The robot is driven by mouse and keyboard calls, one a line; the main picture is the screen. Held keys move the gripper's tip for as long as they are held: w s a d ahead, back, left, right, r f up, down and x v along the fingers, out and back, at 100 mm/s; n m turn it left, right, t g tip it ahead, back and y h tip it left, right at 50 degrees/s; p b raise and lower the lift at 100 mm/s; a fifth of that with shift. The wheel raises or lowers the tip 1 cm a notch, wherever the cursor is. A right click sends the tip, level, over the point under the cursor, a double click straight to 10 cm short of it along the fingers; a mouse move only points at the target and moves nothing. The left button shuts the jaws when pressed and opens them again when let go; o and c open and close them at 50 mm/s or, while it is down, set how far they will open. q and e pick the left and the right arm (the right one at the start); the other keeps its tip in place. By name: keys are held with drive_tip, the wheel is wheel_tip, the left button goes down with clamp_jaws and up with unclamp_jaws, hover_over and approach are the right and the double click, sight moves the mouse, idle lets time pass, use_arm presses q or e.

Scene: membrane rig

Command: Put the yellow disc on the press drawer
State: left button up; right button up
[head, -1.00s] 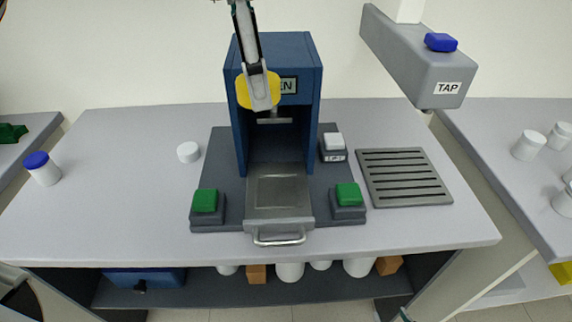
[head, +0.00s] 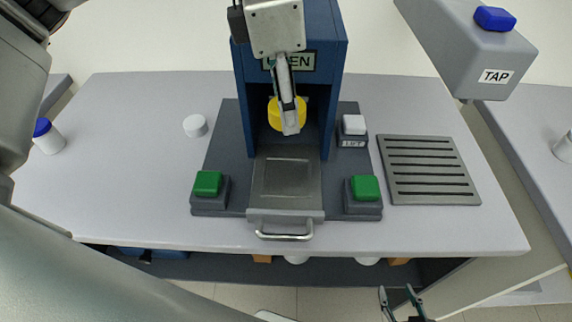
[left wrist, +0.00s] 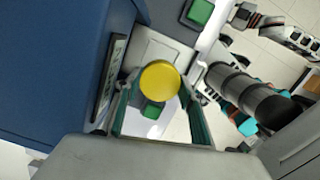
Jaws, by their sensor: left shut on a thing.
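My left gripper (head: 290,122) is shut on the yellow disc (head: 274,114), in front of the dark opening of the blue press (head: 340,80). In the left wrist view the yellow disc (left wrist: 160,80) shows between the two fingers. The press drawer (head: 286,180) is out towards the front, with a bare grey plate and a metal handle. The disc is held near the drawer's back end in the head view; its height above the drawer is hard to tell. My right gripper (head: 401,300) is low at the bottom edge, its fingers apart and empty.
Green buttons stand left (head: 208,184) and right (head: 365,188) of the drawer. A white button (head: 354,125) is beside the press. A white round piece (head: 195,125) lies to the left. A grey tap (head: 470,50) overhangs a slotted grate (head: 428,170) at right.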

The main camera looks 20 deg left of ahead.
sight(277, 122)
use_arm(q)
wheel_tip(277, 122, down, 16)
drive_tip(key=shift+r, duration=0.2)
drive_tip(key=shift+f, duration=0.15)
drive_tip(key=o, duration=0.9)
drive_tip(key=r, duration=0.4)
drive_tip(key=a+r, duration=0.1)
drive_tip(key=r, duration=0.7)
drive_tip(key=shift+s+a+r, duration=0.15)
drive_tip(key=shift+s, duration=0.15)
